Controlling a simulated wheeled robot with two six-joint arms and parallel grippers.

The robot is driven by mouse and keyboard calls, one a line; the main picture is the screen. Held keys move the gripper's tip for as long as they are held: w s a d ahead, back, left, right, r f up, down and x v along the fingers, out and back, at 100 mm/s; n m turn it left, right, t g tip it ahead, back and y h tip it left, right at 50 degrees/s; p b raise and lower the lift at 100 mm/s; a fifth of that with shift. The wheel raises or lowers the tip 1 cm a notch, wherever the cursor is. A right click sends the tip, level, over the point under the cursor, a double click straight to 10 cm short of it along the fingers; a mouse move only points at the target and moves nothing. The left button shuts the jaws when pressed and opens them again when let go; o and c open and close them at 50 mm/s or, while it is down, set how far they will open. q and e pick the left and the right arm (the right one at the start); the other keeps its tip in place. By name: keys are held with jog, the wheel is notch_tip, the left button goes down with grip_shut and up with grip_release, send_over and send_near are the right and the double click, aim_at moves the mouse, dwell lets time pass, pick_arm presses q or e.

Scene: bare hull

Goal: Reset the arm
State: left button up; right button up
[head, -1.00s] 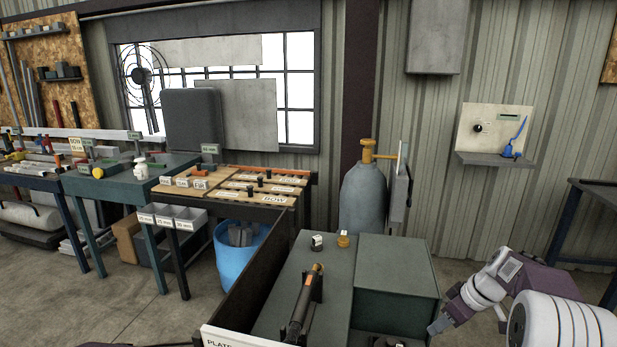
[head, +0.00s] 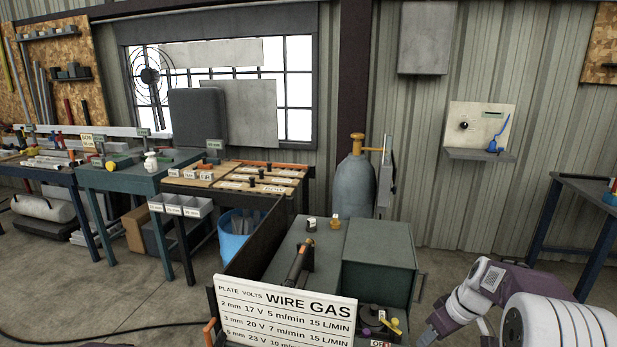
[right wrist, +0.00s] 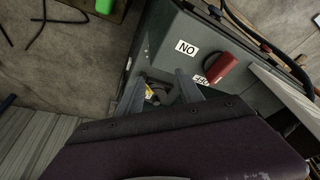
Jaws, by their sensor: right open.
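My right arm (head: 486,281) comes in from the lower right in the head view, bent, with its gripper (head: 430,338) low at the picture's bottom edge, to the right of the welding cart. In the right wrist view the two grey fingers of this gripper (right wrist: 160,88) are apart with nothing held between them. I cannot tell whether the fingers touch the cabinet. My left gripper is not in view.
The cart carries a green box (head: 380,262), a torch (head: 299,263) and a settings sign (head: 285,312). A gas cylinder (head: 354,190) stands behind it. Benches (head: 125,180) line the left wall; another bench (head: 580,190) stands at right. Bare floor (head: 455,265) lies right of the cart.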

jog(key=shift+s+a+f+m, duration=0.15)
jog(key=shift+s+a+f, duration=0.1)
jog(key=shift+a, duration=0.25)
jog(key=shift+s+a+f+m, duration=0.15)
jog(key=shift+s+a, duration=0.05)
jog(key=shift+a, duration=0.25)
jog(key=s+a+f+m+h, duration=0.1)
jog(key=s+a+f+m, duration=0.1)
jog(key=s+a, duration=0.35)
jog(key=s+a+f+m+h, duration=0.1)
jog(key=s+a+f+m, duration=0.15)
jog(key=s, duration=0.55)
jog(key=s+a+f+g+b, duration=0.2)
jog(key=s+f+b, duration=0.3)
jog(key=f+b, duration=0.6)
notch_tip(320, 180, up, 18)
jog(key=p, duration=1.8)
jog(key=shift+p, duration=0.35)
jog(key=shift+w, duration=0.15)
jog(key=shift+c, duration=0.3)
